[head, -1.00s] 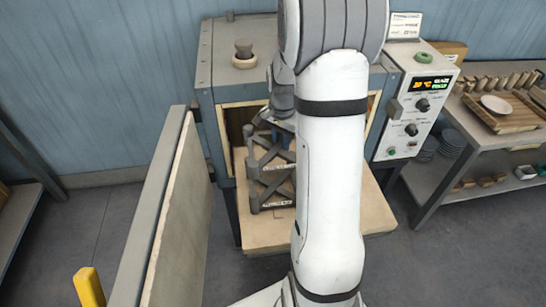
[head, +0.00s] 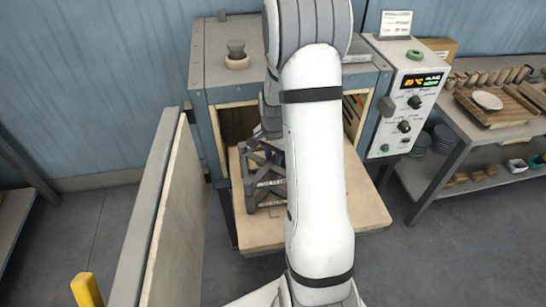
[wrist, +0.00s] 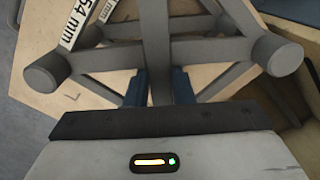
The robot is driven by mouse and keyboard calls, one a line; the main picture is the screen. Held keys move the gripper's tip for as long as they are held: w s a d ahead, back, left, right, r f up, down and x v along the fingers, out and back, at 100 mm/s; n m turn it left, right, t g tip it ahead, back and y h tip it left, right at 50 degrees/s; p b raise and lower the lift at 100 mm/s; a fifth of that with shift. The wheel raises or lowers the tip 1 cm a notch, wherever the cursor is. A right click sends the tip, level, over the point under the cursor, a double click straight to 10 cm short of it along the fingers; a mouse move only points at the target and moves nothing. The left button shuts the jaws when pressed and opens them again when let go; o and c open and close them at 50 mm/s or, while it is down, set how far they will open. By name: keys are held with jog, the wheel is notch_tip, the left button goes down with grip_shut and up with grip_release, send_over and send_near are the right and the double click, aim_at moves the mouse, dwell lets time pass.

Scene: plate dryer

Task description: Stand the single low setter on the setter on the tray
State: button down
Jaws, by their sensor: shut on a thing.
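My gripper (wrist: 158,90) is shut on a bar of the grey low setter (wrist: 215,48), a cross-braced frame with round post ends and a white label reading 54 mm. In the head view this low setter (head: 257,160) is over the setter on the tray (head: 266,197), and the two overlap closely. I cannot tell whether they touch. The lower setter stands on the left part of the tan tray (head: 362,212). My arm hides the right side of both setters and most of the gripper in the head view.
The dryer (head: 215,100) is open behind the tray, with its door (head: 170,200) swung out at the left. The control box (head: 405,95) is at the right, beside a shelf table (head: 470,135) with dishes. The tray's right part is bare.

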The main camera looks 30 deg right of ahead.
aim_at(273, 160)
jog(key=shift+f, duration=0.3)
jog(key=c, duration=1.3)
grip_release()
jog(key=shift+o, duration=0.2)
jog(key=shift+r, duration=0.1)
jog(key=shift+r, duration=0.3)
notch_tip(273, 160, up, 12)
jog(key=s+a+r+n+t, duration=0.1)
jog(key=s+a+r+n, duration=0.3)
jog(key=s, duration=0.6)
jog(key=s+a+r+n+t, duration=0.2)
jog(key=s+a+r+n, duration=0.2)
jog(key=s+a+n, duration=0.4)
jog(key=shift+s+a+r+b, duration=0.25)
jog(key=shift+s+a+b, duration=0.15)
jog(key=shift+s+a, duration=0.65)
